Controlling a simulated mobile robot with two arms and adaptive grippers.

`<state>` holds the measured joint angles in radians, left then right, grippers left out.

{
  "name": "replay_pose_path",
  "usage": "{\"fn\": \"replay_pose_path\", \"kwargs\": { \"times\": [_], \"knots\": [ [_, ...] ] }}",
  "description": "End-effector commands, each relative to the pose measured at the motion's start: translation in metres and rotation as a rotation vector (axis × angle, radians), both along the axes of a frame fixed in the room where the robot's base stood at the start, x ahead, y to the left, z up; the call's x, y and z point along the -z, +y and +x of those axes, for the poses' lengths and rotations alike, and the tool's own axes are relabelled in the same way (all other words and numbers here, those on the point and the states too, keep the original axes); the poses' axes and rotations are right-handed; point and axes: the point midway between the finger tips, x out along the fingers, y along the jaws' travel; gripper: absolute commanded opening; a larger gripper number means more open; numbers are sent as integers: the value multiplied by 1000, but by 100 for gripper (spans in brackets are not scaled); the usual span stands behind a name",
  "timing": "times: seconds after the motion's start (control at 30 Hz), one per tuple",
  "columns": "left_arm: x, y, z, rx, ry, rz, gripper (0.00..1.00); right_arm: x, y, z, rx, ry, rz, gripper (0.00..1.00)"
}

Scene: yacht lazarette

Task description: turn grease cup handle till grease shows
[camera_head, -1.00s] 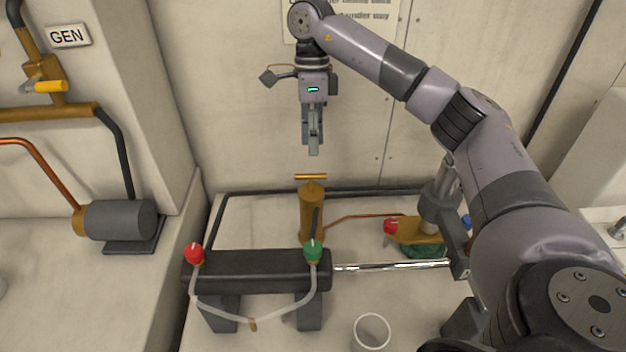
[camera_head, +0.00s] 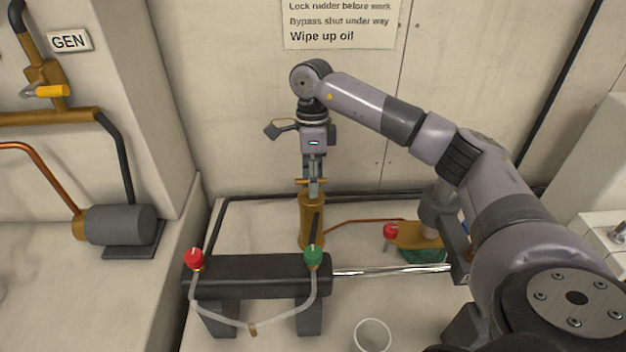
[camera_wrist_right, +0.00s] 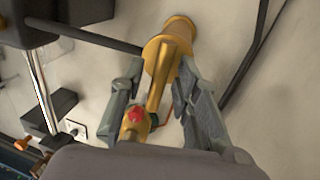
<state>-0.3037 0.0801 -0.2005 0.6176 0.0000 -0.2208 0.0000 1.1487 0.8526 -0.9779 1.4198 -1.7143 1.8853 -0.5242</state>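The brass grease cup (camera_head: 312,215) stands upright behind the dark cylinder in the head view, with a short bar handle (camera_head: 302,181) across its top. My right gripper (camera_head: 314,188) points straight down at the handle. In the right wrist view the handle (camera_wrist_right: 158,85) lies lengthwise between the two fingers of the gripper (camera_wrist_right: 160,75). The fingers are spread, with a visible gap on the left side; the right finger is close to the bar, and I cannot tell if it touches. The cup body (camera_wrist_right: 180,30) shows beyond. No grease is visible. My left gripper is out of view.
The dark cylinder (camera_head: 250,277) with a red knob (camera_head: 194,258) and a green knob (camera_head: 313,256) lies in front of the cup. A brass fitting with a red knob (camera_head: 390,230) is at right. A white cup (camera_head: 373,334) stands at the front. A sign hangs behind.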

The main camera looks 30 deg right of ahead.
Motion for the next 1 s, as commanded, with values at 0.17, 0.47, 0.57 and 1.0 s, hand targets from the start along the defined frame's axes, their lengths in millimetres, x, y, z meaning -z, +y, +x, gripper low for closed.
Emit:
{"fn": "replay_pose_path", "kwargs": {
  "times": [0.17,0.47,0.57,1.0],
  "knots": [
    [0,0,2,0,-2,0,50,0,0,0,0,0,0,15],
    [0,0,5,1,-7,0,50,0,0,0,-1,1,1,0],
    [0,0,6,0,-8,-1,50,0,0,0,-1,1,1,0],
    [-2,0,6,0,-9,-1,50,-1,1,-1,87,2,1,0]
  ]
}}
